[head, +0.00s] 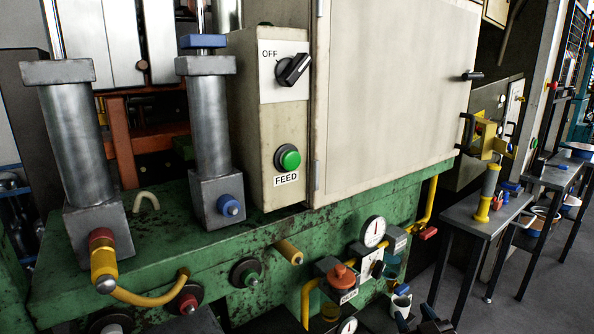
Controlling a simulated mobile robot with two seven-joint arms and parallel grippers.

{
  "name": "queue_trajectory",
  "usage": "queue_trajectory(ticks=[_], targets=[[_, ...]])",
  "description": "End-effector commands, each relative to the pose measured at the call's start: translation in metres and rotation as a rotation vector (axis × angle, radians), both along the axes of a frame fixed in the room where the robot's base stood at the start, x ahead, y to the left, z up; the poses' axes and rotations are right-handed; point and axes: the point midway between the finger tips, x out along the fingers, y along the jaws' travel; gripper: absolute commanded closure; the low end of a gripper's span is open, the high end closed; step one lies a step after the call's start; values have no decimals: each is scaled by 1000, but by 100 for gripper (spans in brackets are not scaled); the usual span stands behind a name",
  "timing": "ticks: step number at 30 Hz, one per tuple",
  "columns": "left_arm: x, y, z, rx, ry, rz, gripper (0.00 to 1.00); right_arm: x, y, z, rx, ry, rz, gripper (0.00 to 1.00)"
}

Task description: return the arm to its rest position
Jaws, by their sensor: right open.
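My right gripper (416,317) shows only at the bottom edge, right of centre, with two dark fingertips that stand apart. It is open, and I see nothing between the fingers. Most of it and its arm are cut off by the frame. The fingertips appear just below a small white cup (401,303) in the picture; I cannot tell how far apart they are in depth. My left gripper is not in view.
A green machine bed (260,240) carries two grey cylinders (72,130) and a beige cabinet (390,90) with a rotary switch (292,70) and green FEED button (288,158). A red knob (341,276) and gauge (373,231) stick out.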

Motion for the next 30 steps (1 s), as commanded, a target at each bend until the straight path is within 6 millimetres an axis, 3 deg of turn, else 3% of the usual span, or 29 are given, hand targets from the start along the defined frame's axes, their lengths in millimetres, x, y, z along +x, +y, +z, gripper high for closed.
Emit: queue_trajectory(ticks=[1,3,9,12,15,19,23,30], targets=[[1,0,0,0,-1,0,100,-17,-5,-30,31,72,-8,53],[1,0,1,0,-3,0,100,-40,-10,-64,71,155,-18,53],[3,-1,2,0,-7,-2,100,-118,-27,-146,121,352,-70,53],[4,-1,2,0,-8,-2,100,-157,-34,-176,125,433,-101,53],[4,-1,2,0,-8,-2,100,-190,-40,-196,128,497,-124,53],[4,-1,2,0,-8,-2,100,-218,-44,-211,129,548,-145,53],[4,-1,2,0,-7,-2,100,-228,-46,-216,129,566,-151,53],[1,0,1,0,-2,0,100,-228,-46,-216,128,567,-152,53]])
